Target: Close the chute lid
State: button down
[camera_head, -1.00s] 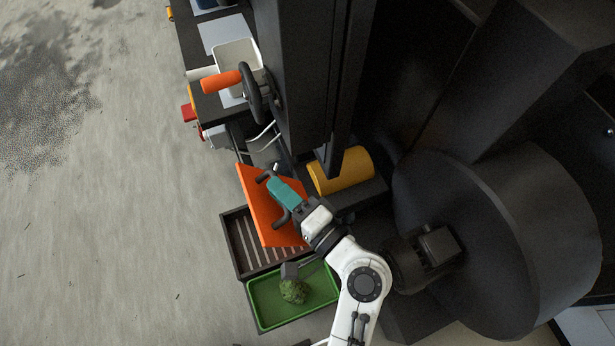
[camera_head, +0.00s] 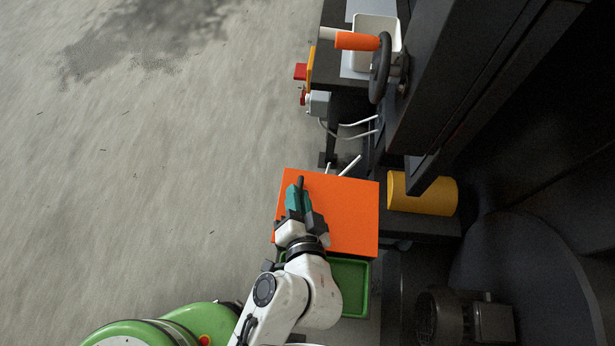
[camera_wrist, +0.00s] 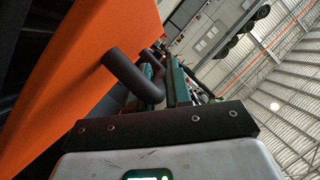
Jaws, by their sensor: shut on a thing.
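The chute lid (camera_head: 348,208) is an orange rectangular panel near the middle of the head view. It hides the slatted box; I cannot tell if it lies fully flat. My gripper (camera_head: 299,190), with teal fingers, is at the lid's left part, shut on its dark bar handle (camera_head: 301,182). In the wrist view the orange lid (camera_wrist: 75,75) fills the left side. The bent dark handle (camera_wrist: 130,75) runs to my gripper's fingers (camera_wrist: 172,85) there.
A green tray (camera_head: 366,290) sits just below the lid, partly hidden by my arm. A yellow cylinder (camera_head: 437,193) lies to the right. A handwheel with an orange grip (camera_head: 357,41) and a red button (camera_head: 300,72) are above. Open concrete floor (camera_head: 150,170) spreads left.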

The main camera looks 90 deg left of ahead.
jog(key=shift+s+f+b, duration=0.15)
jog(key=shift+f+b, duration=0.05)
jog(key=shift+f, duration=0.3)
jog(key=shift+s+f+b, duration=0.15)
jog(key=shift+f, duration=0.35)
jog(key=c, duration=1.1)
grip_release()
jog(key=b+v, duration=0.1)
jog(key=v, duration=1)
jog(key=shift+a, duration=0.1)
